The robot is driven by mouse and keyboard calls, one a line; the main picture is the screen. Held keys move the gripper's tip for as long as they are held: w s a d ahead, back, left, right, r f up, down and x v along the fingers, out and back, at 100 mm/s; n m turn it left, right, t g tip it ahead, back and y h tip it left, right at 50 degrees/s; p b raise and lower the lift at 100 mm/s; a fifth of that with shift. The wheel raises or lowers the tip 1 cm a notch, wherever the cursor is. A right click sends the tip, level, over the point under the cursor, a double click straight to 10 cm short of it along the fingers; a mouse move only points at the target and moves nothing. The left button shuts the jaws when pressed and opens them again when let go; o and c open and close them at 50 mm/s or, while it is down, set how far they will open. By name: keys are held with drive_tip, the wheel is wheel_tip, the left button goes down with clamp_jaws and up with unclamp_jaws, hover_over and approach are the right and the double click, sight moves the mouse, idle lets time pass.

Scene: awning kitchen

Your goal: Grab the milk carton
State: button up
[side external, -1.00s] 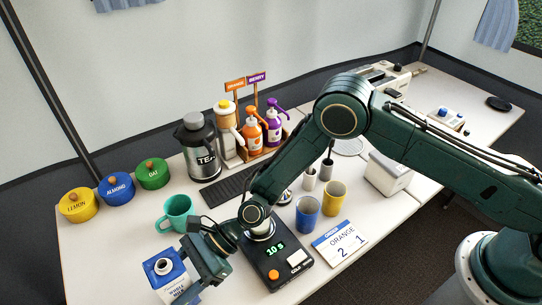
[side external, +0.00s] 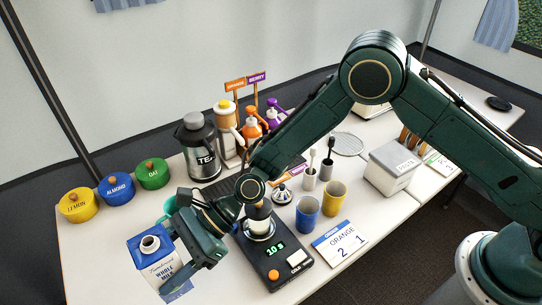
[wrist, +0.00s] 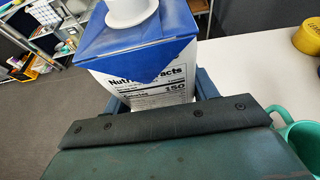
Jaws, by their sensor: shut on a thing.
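The milk carton (side external: 150,259) is blue and white with an open white spout on top, at the front left of the table in the side view. My gripper (side external: 184,270) is shut on the carton's body from the right side. In the wrist view the carton (wrist: 140,62) stands between my gripper's fingers (wrist: 155,98), its nutrition panel facing the camera. The carton looks close to upright. Its lower part is partly hidden by my gripper, and I cannot tell clearly whether its base touches the table.
A teal mug (wrist: 298,138) is close beside my gripper, mostly hidden in the side view. A black scale (side external: 284,270) reading 10 s, a blue cup (side external: 307,214) and a yellow cup (side external: 334,198) stand to the right. Lidded tins (side external: 116,190) line the back left.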

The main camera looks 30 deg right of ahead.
wheel_tip(320, 180, up, 12)
drive_tip(key=shift+f, duration=0.25)
idle(0.7)
drive_tip(key=shift+r, duration=0.1)
drive_tip(key=shift+w, duration=0.1)
idle(0.7)
